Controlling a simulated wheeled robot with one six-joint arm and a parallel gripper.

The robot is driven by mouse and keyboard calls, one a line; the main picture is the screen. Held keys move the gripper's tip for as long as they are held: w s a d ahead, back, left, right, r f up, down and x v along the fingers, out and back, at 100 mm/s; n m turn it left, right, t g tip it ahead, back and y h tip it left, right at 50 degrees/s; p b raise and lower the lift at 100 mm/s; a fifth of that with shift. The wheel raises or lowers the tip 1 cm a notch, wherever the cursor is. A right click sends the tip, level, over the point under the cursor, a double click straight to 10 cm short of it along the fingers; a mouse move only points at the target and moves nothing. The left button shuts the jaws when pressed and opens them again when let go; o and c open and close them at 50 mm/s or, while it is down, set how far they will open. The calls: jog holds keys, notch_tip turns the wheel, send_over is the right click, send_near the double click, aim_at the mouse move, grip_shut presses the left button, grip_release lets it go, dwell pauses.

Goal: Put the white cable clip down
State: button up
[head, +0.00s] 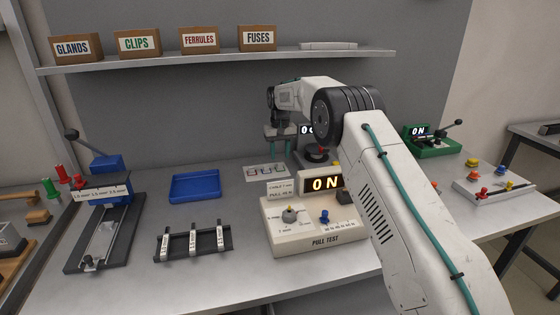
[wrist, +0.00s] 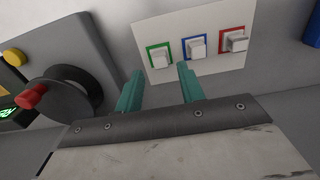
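A white card (wrist: 208,22) lies on the bench with a green, a blue and a red outlined square. A small white clip sits on each: one in the green square (wrist: 159,60), one in the blue square (wrist: 197,48), one in the red square (wrist: 236,42). The card also shows in the head view (head: 252,175), where the clips are tiny. My gripper (wrist: 160,69) has its teal fingers apart with nothing held between them. Its fingertips are near the clip in the green square; contact cannot be told. In the head view, my gripper (head: 281,151) hangs over the card's back edge.
A blue tray (head: 195,186) lies left of the card. A black rack (head: 193,243) with white labelled pieces and the pull test box (head: 315,228) stand in front. A grey device with a red-tipped knob (wrist: 62,92) is close to my gripper's left in the wrist view.

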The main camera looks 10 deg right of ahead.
aim_at(280, 163)
jog(key=shift+r, duration=1.75)
jog(key=shift+f, duration=0.25)
jog(key=shift+g, duration=0.5)
jog(key=s+f, duration=0.2)
jog(key=f, duration=0.1)
jog(key=shift+s+f, duration=0.15)
jog(key=shift+s, duration=0.25)
jog(key=shift+s+d, duration=0.15)
jog(key=shift+s, duration=1)
jog(key=shift+g, duration=0.5)
jog(key=s+r, duration=0.3)
jog(key=s, duration=0.3)
jog(key=s+d+r, duration=0.1)
jog(key=s+r, duration=0.3)
jog(key=s, duration=0.2)
jog(key=s+r, duration=0.4)
jog(key=s, duration=0.3)
jog(key=shift+d, duration=0.15)
jog(key=s+r+t, duration=0.1)
jog(key=s+r, duration=0.2)
jog(key=s, duration=1.6)
jog(key=s+d+r+t, duration=0.1)
jog(key=s+r+t, duration=0.1)
jog(key=s, duration=1.7)
jog(key=shift+d+r, duration=0.25)
jog(key=shift+r, duration=0.15)
